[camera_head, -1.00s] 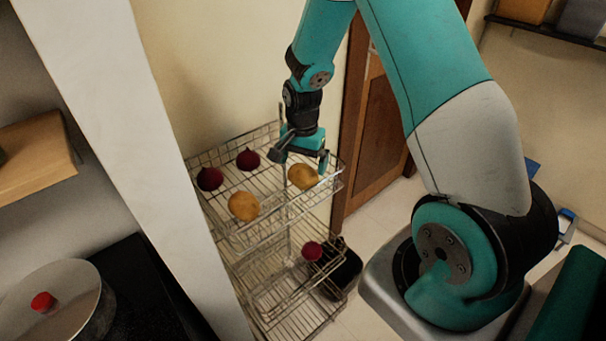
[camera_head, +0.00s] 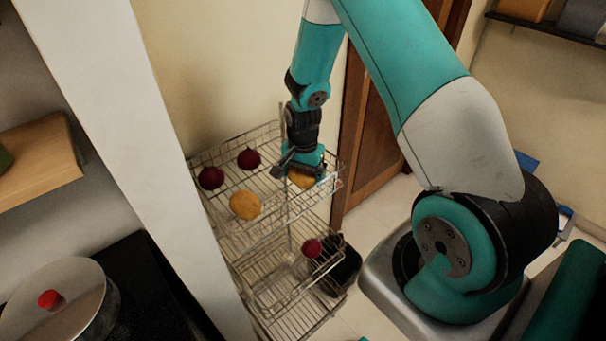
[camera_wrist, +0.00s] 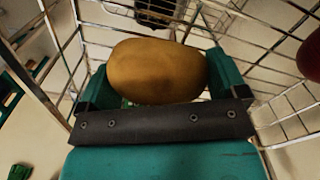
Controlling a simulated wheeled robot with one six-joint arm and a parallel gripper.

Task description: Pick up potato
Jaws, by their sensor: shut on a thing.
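The potato (camera_head: 303,180) is yellow-brown and sits at the right end of the wire rack's top basket. My gripper (camera_head: 303,174) is down over it from above and hides much of it in the head view. In the wrist view the potato (camera_wrist: 158,71) lies between my gripper's teal fingers (camera_wrist: 160,90), which are shut on it at both ends. A second potato (camera_head: 245,205) lies apart in the same basket, to the left and nearer the front. I cannot tell whether the held potato still touches the basket floor.
The wire rack (camera_head: 230,236) has rims around its baskets. Two dark red onions (camera_head: 211,177) (camera_head: 248,158) lie at the left of the top basket. A red onion (camera_head: 312,247) and a black object (camera_head: 343,268) are lower down. A wooden door (camera_head: 378,140) stands behind.

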